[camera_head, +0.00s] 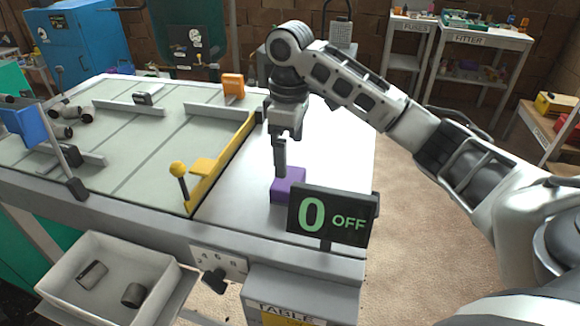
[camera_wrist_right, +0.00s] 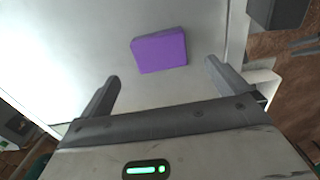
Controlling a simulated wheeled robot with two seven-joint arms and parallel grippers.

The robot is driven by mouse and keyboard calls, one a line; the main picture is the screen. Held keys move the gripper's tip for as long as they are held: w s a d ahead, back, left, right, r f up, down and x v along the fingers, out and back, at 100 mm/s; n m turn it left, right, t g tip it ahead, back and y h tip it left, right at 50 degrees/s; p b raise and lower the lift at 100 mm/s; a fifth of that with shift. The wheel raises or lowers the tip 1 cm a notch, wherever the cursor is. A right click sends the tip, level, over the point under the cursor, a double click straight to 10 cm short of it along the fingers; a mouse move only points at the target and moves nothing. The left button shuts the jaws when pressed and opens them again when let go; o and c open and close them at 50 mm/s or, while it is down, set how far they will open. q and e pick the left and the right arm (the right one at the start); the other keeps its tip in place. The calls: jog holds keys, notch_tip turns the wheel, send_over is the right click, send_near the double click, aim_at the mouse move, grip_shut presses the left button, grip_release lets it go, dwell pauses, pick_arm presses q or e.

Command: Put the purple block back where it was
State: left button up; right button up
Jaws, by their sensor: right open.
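The purple block (camera_head: 287,187) sits on the white right part of the table, just behind the display sign. My right gripper (camera_head: 281,172) reaches down from above, close to the block, with one finger overlapping it in the head view. In the right wrist view, the purple block (camera_wrist_right: 159,52) lies beyond the fingertips, between their lines. The right gripper (camera_wrist_right: 161,78) is open, with nothing between its fingers. I cannot tell whether a finger touches the block. My left gripper is not in view.
A sign (camera_head: 332,215) reading "0 OFF" stands in front of the block. A yellow rail (camera_head: 222,163) borders the white area on the left. An orange block (camera_head: 233,85) stands at the back. A grey bin (camera_head: 145,261) holds dark pieces at front left.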

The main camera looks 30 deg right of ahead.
jog(key=shift+r, duration=1.65)
